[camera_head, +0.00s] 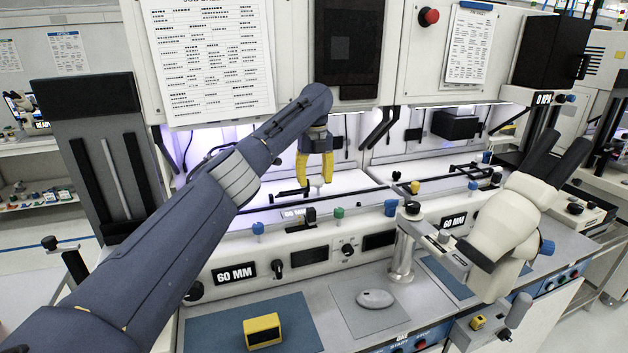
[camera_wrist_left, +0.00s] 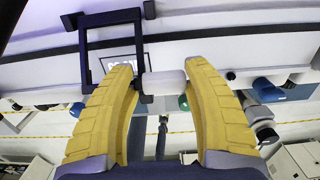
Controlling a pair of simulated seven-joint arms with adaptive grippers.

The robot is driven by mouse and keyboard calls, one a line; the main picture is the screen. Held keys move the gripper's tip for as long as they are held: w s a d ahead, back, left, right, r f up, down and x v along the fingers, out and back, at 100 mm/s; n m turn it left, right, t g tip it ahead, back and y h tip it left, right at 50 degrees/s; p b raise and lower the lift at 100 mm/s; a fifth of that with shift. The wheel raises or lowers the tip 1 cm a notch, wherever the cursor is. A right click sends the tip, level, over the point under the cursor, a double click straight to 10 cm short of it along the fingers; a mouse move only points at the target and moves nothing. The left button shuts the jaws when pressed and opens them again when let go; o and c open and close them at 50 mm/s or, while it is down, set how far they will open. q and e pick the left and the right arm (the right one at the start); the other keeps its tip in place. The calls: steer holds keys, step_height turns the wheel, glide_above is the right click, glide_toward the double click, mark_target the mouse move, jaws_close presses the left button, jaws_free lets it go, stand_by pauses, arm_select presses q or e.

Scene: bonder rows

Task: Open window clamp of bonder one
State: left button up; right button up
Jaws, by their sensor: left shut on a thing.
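My left gripper (camera_head: 317,178) reaches into the lit work bay of the bonder labelled 60 MM, its yellow fingers pointing down. It is shut on a small white knob (camera_head: 317,186). In the left wrist view the white knob (camera_wrist_left: 164,84) lies between the two yellow fingers of the gripper (camera_wrist_left: 160,78). A black rectangular frame, seemingly the window clamp (camera_wrist_left: 84,52), joins the knob's left end. In the head view the clamp is hard to make out from the dark parts around the knob. My right gripper is not in view.
A cream microscope (camera_head: 520,215) stands on the right on a metal post (camera_head: 402,258). Blue and green knobs (camera_head: 339,213) line the bonder's front ledge. A yellow block (camera_head: 262,331) and a grey mouse (camera_head: 375,299) lie on the bench. A black monitor (camera_head: 347,48) is above the bay.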

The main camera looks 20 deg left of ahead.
arm_select(q)
steer(key=shift+w+d, duration=0.1)
steer(key=shift+d, duration=0.3)
steer(key=o, duration=1.4)
steer(key=shift+w+d+f, duration=0.15)
steer(key=shift+w, duration=0.05)
steer(key=shift+a, duration=0.2)
steer(key=shift+s+a, duration=0.1)
steer(key=shift+a, duration=0.05)
steer(key=shift+s+f, duration=0.1)
